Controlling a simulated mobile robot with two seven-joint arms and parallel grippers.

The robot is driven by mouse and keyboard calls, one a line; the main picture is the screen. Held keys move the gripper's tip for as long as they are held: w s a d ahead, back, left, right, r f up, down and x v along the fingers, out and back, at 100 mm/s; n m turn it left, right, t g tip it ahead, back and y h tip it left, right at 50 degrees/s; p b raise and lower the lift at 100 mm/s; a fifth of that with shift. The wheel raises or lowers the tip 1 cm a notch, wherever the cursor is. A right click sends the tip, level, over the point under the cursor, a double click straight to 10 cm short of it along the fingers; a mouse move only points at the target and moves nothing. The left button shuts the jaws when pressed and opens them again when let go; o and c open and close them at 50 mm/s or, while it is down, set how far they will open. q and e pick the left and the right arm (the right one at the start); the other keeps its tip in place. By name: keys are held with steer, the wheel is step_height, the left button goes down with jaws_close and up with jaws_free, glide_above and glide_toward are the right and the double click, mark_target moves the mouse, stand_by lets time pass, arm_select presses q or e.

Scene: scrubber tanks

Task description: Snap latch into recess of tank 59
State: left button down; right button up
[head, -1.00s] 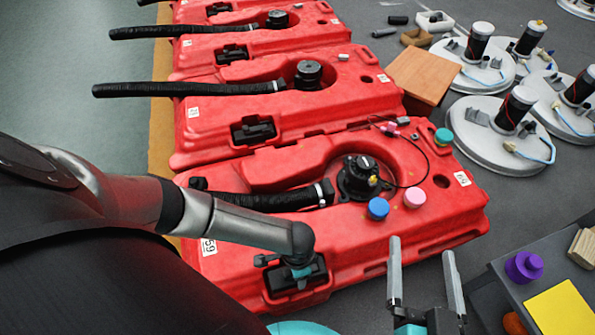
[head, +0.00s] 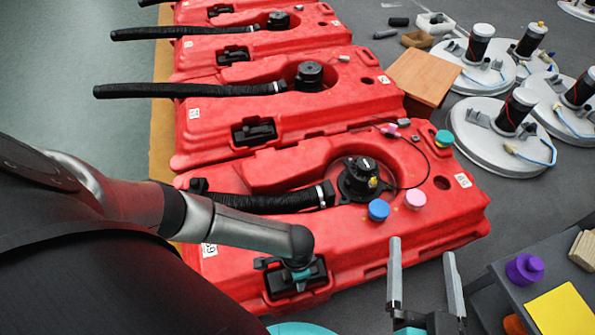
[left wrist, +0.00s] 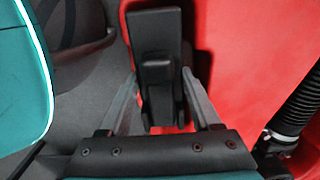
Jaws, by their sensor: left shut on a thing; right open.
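Tank 59 (head: 240,270) is the nearest red tank in the head view, with its number label at the lower left, partly covered by my left arm. The black latch (left wrist: 157,60) sits at a dark recess (head: 312,292) in the tank's front side. My left gripper (left wrist: 158,84) has its fingers on either side of the latch and is shut on it. In the head view, my left wrist hides much of the latch, and I cannot tell whether it is fully seated. My right gripper (head: 424,250) is open and empty, right of the tank's front side.
Tank 59 carries a black hose (head: 270,201), a black pump cap (head: 360,178), and blue (head: 378,210) and pink (head: 415,200) caps. More red tanks (head: 320,105) stand behind. White discs (head: 480,150) lie at right. A grey table (head: 500,290) with a purple knob (head: 524,268) is at lower right.

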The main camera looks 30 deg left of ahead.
arm_select(q)
steer(key=shift+f, duration=0.15)
steer(key=shift+f, duration=0.35)
steer(key=shift+f, duration=0.8)
stand_by(1.4)
jaws_free()
stand_by(0.4)
steer(key=shift+r, duration=0.1)
stand_by(0.6)
